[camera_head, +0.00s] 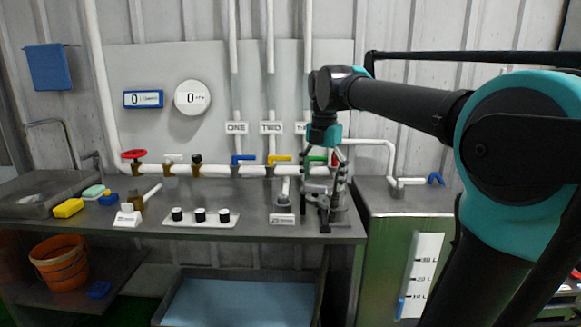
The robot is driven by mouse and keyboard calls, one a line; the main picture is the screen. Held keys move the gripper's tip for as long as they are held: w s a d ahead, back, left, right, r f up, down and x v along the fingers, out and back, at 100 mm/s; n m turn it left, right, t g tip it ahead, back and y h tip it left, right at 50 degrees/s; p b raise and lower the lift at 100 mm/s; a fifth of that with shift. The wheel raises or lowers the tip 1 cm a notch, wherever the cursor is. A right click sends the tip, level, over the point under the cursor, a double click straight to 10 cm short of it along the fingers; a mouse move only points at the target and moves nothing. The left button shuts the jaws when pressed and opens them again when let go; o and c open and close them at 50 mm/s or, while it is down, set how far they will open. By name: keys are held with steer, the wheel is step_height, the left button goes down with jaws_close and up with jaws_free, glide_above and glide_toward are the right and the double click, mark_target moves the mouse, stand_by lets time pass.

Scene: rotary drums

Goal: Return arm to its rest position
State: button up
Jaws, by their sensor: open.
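My arm reaches in from the right side of the head view, with large black and teal links. It extends left and bends down at the wrist. My gripper (326,205) hangs below the teal wrist, fingers pointing down and spread open, over the right end of the metal bench (345,225). It is next to a small grey fitting with a label (283,219). I see nothing between the fingers, though the gap is small in view. The gripper partly hides the green-handled valve (316,158) and pipe behind it.
A white pipe with red (133,154), blue (243,158) and yellow (279,158) handles runs along the wall. Several black knobs sit on a white strip (201,224). A yellow sponge (68,208) lies left. A green cabinet (385,250) stands right. An orange bucket (60,262) is below.

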steer(key=s+d+f+m+t, duration=0.1)
steer(key=s+d+f+m, duration=0.2)
steer(key=f+m, duration=0.6)
steer(key=s+d+f+m+t, duration=0.1)
steer(key=s+d+f+m, duration=0.3)
steer(key=f+m, duration=0.6)
steer(key=s+d+f+m+t, duration=0.2)
steer(key=s+f+m, duration=0.5)
steer(key=f, duration=0.5)
steer(key=shift+s+d+f+m, duration=0.35)
steer(key=shift+d+m, duration=0.4)
steer(key=shift+m, duration=0.45)
